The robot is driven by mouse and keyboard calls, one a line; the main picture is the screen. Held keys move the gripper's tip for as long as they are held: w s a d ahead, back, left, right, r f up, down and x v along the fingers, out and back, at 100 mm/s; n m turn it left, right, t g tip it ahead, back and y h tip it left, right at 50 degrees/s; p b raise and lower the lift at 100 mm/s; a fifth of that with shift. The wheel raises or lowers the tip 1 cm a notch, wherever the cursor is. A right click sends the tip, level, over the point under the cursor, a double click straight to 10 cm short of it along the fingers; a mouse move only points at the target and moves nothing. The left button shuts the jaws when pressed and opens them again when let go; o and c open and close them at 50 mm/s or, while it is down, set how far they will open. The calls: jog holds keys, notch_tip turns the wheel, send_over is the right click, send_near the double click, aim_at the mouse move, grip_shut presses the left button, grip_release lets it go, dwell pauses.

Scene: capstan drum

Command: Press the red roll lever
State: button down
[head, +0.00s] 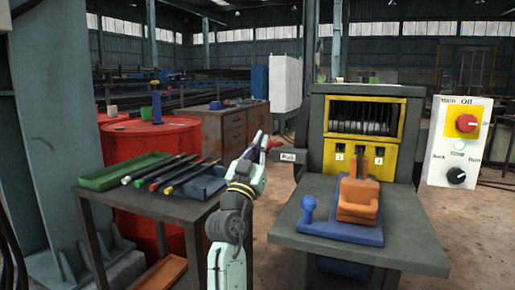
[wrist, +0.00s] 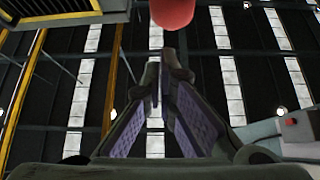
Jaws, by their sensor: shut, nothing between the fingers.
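The red roll lever (head: 274,143) shows in the head view as a small red end at the left side of the dark machine, above a label reading "Roll". In the wrist view a rounded red knob (wrist: 172,12) is at the top edge, just beyond my fingertips. My gripper (head: 261,144) is shut and empty, pointing up beside the lever, to its left. In the wrist view its purple-padded fingers (wrist: 164,65) meet below the knob, with a small gap in the picture. I cannot tell whether they touch it.
The machine (head: 367,95) has a yellow-framed window and a grey table (head: 300,232) with a blue base and orange block (head: 358,198). A control box (head: 457,140) is at right. A dark bench (head: 150,204) with a green tray (head: 122,170) and several rods stands at left.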

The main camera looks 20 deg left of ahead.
jog(key=f+b+v, duration=0.1)
jog(key=v, duration=0.8)
jog(key=shift+b, duration=0.3)
jog(key=shift+w+a+f, duration=0.1)
